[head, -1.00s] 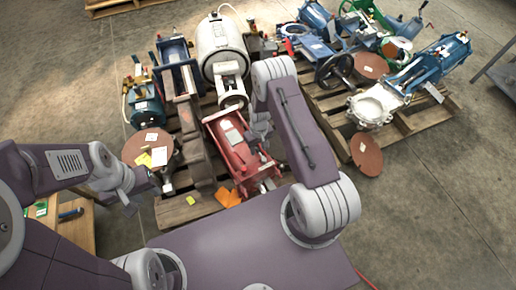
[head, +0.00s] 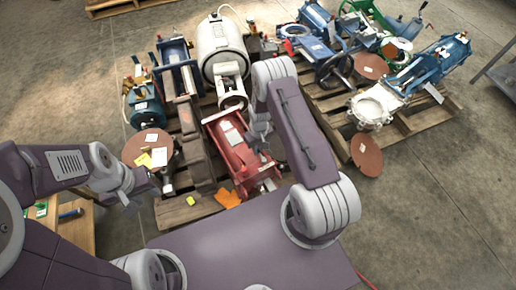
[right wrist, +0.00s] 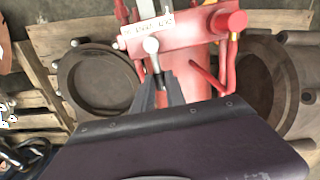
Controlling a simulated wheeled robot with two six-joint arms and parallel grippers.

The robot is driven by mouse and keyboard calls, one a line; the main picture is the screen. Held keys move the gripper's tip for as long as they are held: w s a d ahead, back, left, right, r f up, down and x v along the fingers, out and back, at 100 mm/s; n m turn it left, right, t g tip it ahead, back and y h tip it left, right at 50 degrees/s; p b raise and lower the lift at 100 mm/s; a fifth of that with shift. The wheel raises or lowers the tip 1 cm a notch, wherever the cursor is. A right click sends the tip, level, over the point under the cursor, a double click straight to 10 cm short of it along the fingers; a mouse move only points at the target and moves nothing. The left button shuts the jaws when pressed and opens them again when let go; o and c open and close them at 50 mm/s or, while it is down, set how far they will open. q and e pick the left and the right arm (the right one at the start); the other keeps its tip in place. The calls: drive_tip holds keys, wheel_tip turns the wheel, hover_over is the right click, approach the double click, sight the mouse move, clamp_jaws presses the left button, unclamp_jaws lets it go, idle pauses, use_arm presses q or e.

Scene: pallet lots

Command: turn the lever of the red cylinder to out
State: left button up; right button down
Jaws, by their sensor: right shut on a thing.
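The red cylinder (head: 236,155) lies on the near left pallet, with pale labels on its body. It also fills the upper middle of the right wrist view (right wrist: 195,58). Its lever, with a pale round knob (right wrist: 151,46), stands up between my right fingers. My right gripper (right wrist: 158,88) is shut on the lever just below the knob. In the head view my right gripper (head: 262,140) is at the cylinder's right side, partly hidden by my arm. A white label (right wrist: 146,30) lies behind the knob; its writing is too small to read. My left gripper (head: 138,194) hangs away from the cylinder, at left.
A rust-brown disc (head: 135,150) and a blue cylinder (head: 172,52) share the pallet. A white tank (head: 222,48) stands behind. The right pallet (head: 408,122) carries blue valves and more discs.

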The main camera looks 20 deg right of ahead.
drive_tip(key=shift+a, duration=0.1)
idle(0.8)
drive_tip(key=n, duration=0.1)
drive_tip(key=a+n, duration=0.1)
drive_tip(key=n, duration=0.1)
drive_tip(key=n+p, duration=0.1)
drive_tip(key=shift+s+a+n, duration=0.3)
drive_tip(key=shift+s+a, duration=0.05)
drive_tip(key=shift+a, duration=0.05)
drive_tip(key=shift+s+a+n+p, duration=0.2)
drive_tip(key=shift+a+n, duration=0.05)
drive_tip(key=shift+n, duration=0.45)
drive_tip(key=shift+s+a+n+p, duration=0.2)
drive_tip(key=shift+a+n, duration=0.05)
drive_tip(key=shift+n, duration=0.45)
drive_tip(key=shift+s+n, duration=0.1)
drive_tip(key=shift+n, duration=0.2)
drive_tip(key=shift+s, duration=0.1)
drive_tip(key=c, duration=1.4)
unclamp_jaws()
drive_tip(key=shift+o, duration=0.2)
